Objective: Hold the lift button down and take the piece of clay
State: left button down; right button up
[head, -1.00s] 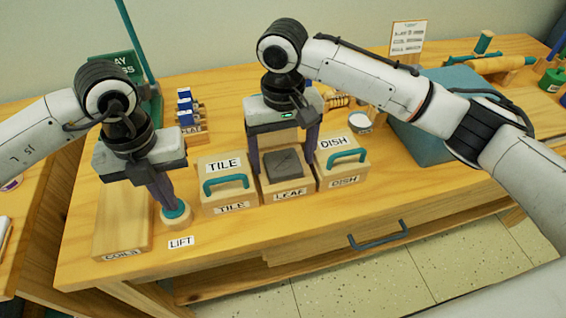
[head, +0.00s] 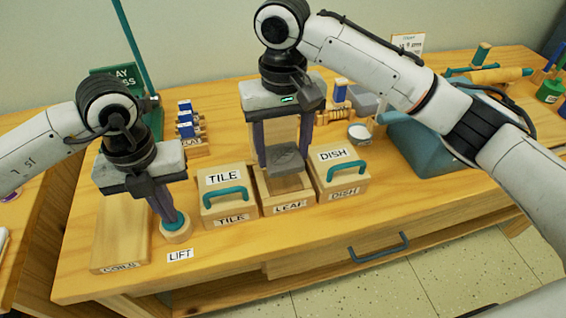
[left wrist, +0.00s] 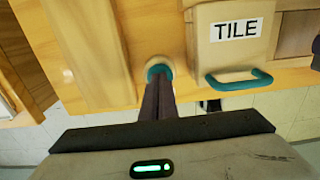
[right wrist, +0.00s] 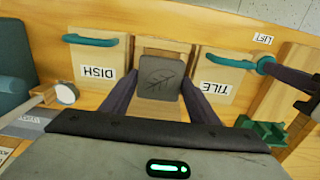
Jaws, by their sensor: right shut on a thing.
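The grey clay piece (head: 284,158) is held between the fingers of my right gripper (head: 283,160), above the open LEAF box (head: 290,200). In the right wrist view the clay (right wrist: 163,77) shows a leaf mark on its face. My left gripper (head: 172,218) has its fingers together, with the tips down on the teal lift button (head: 174,222) beside the LIFT label (head: 180,255). In the left wrist view the fingers also meet the teal button (left wrist: 158,72). Whether it is pressed fully is hard to see.
The lidded TILE box (head: 228,198) and DISH box (head: 340,178), with teal handles, flank the LEAF box closely. The COILS block (head: 122,240) lies left. A teal case (head: 425,145) stands right. The table front (head: 240,250) is clear.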

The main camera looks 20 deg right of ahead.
aim_at(283, 156)
pick_arm(q)
jog(key=shift+f, duration=0.1)
pick_arm(e)
notch_tip(283, 156, up, 10)
jog(key=shift+r, duration=0.25)
dwell(0.4)
